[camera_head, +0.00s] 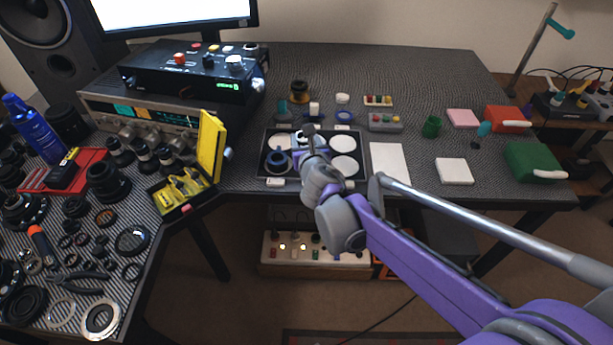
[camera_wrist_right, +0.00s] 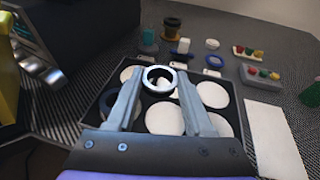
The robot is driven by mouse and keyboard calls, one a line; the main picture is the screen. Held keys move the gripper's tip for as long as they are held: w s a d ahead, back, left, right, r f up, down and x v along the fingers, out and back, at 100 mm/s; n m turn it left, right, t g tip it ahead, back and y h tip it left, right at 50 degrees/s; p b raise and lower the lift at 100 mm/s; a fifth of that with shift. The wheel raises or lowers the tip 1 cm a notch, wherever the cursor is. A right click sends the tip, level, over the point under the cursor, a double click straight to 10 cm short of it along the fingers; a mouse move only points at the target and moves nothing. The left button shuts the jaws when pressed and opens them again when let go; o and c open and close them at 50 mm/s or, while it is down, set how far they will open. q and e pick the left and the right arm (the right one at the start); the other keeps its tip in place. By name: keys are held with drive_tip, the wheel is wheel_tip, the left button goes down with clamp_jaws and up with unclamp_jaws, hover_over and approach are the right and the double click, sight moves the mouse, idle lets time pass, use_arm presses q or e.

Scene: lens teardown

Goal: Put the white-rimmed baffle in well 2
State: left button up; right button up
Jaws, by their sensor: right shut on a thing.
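The white-rimmed baffle (camera_wrist_right: 159,79), a short dark ring with a white rim, sits between the fingertips of my right gripper (camera_wrist_right: 157,90). In the wrist view the gripper is shut on it, above the far middle part of a black tray (camera_wrist_right: 238,138). The tray holds several round wells with white bottoms. A dark blue ring (camera_wrist_right: 109,104) lies in a near left well. In the head view my right gripper (camera_head: 308,133) is over the tray (camera_head: 366,160) and hides its middle. Well numbers cannot be read. My left gripper is not in view.
Behind the tray stand a dark amber-banded cylinder (camera_head: 299,91), a blue ring (camera_head: 344,116) and a grey block with coloured knobs (camera_head: 385,122). A white pad (camera_head: 390,163) lies right of the tray. An open yellow case (camera_head: 185,188) stands to its left.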

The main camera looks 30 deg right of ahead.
use_arm(q)
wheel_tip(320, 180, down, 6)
drive_tip(key=b, duration=0.4)
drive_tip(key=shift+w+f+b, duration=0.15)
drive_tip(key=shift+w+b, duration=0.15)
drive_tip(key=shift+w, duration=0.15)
use_arm(e)
drive_tip(key=f, duration=0.3)
drive_tip(key=d+f, duration=0.1)
drive_tip(key=f, duration=0.2)
drive_tip(key=d+f, duration=0.1)
drive_tip(key=f, duration=0.3)
drive_tip(key=shift+s+d, duration=0.1)
